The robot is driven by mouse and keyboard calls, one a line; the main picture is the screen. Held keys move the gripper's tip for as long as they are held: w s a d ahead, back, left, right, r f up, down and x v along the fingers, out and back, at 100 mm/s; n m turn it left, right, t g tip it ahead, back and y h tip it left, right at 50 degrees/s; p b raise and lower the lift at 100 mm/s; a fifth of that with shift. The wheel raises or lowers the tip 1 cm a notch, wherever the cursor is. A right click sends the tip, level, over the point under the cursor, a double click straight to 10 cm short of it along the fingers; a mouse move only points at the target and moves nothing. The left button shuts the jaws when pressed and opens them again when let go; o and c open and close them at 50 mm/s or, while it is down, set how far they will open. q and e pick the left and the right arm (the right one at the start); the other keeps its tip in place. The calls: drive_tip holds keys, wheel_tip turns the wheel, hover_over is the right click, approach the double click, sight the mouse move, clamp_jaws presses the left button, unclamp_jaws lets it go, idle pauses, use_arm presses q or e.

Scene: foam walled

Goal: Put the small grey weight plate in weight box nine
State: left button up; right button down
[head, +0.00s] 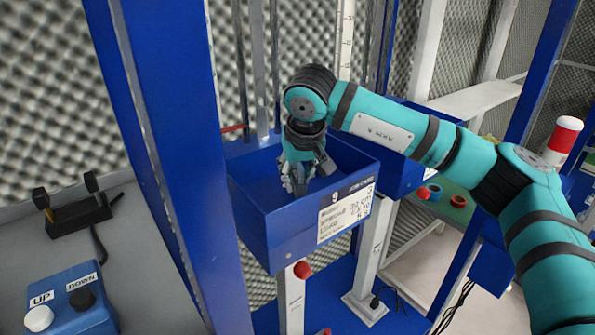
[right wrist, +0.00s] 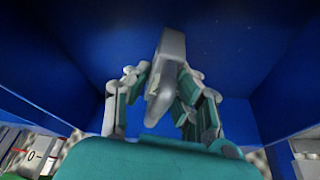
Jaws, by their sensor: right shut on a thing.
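Weight box nine (head: 295,240) is a blue open-topped box with a "9" and a white label on its front. My right gripper (head: 300,185) reaches down inside the box from above. In the right wrist view, the gripper (right wrist: 160,95) is shut on the small grey weight plate (right wrist: 168,65), which stands edge-on between the fingers. The blue walls and floor of the box surround it there. I cannot tell whether the plate touches the box floor. In the head view the plate is mostly hidden by the fingers. My left gripper is not in view.
A blue upright post (head: 180,160) stands just left of the box. Another blue box (head: 400,165) is behind it to the right. A blue UP/DOWN button box (head: 68,300) sits on a grey surface at lower left. A red and white cylinder (head: 563,138) stands at right.

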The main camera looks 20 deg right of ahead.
drive_tip(key=shift+s+r, duration=0.1)
drive_tip(key=shift+f, duration=0.2)
drive_tip(key=c, duration=1.5)
unclamp_jaws()
drive_tip(key=o, duration=0.4)
drive_tip(key=shift+c, duration=0.2)
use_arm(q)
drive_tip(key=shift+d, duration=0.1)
use_arm(e)
drive_tip(key=shift+r, duration=0.1)
use_arm(q)
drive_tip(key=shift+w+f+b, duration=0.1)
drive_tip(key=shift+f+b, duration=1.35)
drive_tip(key=shift+b, duration=0.1)
use_arm(e)
drive_tip(key=v, duration=1.2)
